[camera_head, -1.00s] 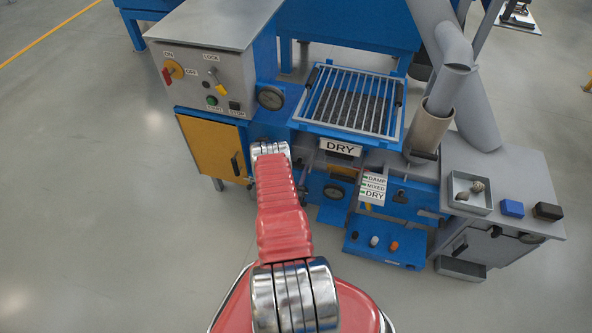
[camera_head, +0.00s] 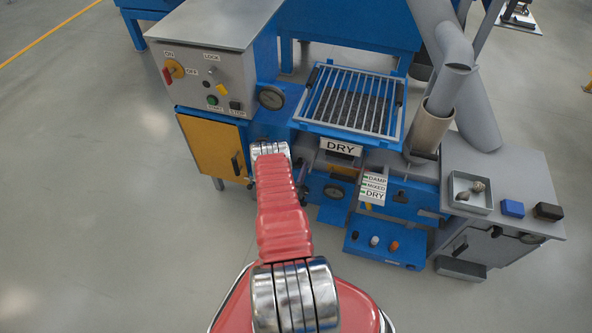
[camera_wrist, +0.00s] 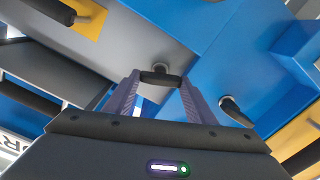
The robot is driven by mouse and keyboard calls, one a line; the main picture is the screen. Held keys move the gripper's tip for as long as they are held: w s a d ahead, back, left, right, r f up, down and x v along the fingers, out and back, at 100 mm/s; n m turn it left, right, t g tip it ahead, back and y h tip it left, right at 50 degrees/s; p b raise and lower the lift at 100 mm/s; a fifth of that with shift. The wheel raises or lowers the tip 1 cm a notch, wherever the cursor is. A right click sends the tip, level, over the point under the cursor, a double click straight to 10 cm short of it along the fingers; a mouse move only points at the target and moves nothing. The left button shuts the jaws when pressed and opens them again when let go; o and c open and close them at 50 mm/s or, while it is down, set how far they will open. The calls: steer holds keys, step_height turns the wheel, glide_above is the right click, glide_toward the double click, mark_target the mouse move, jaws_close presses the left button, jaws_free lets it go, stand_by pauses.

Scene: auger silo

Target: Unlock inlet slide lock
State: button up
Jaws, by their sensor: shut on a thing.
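In the wrist view my gripper (camera_wrist: 159,79) is shut on a short dark handle (camera_wrist: 161,77), with a fingertip at each end of it. The handle sits on a small round stem at the grey-and-blue panel. I cannot tell from its look alone whether this handle is the inlet slide lock, and no label shows on it. In the head view my red arm covers the gripper and this handle. The blue inlet frame with the grate (camera_head: 350,100) and its DRY sign (camera_head: 341,147) stand just right of the arm.
A second dark handle (camera_wrist: 235,112) sticks out right of my fingers. A black handle on a yellow plate (camera_wrist: 60,12) is at upper left. The control box (camera_head: 208,80) and yellow door (camera_head: 213,147) stand left of the arm. Open floor (camera_head: 90,220) lies at left.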

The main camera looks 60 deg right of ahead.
steer(key=n, duration=0.7)
steer(key=shift+w, duration=0.15)
steer(key=n, duration=0.6)
steer(key=shift+f, duration=0.2)
steer(key=shift+w+n, duration=0.1)
steer(key=shift+n, duration=0.2)
steer(key=o, duration=1)
steer(key=shift+o, duration=0.2)
steer(key=shift+a, duration=0.15)
steer(key=s+a, duration=0.2)
steer(key=a, duration=1.1)
steer(key=shift+s+a, duration=0.15)
steer(key=shift+a, duration=0.05)
steer(key=shift+f, duration=0.15)
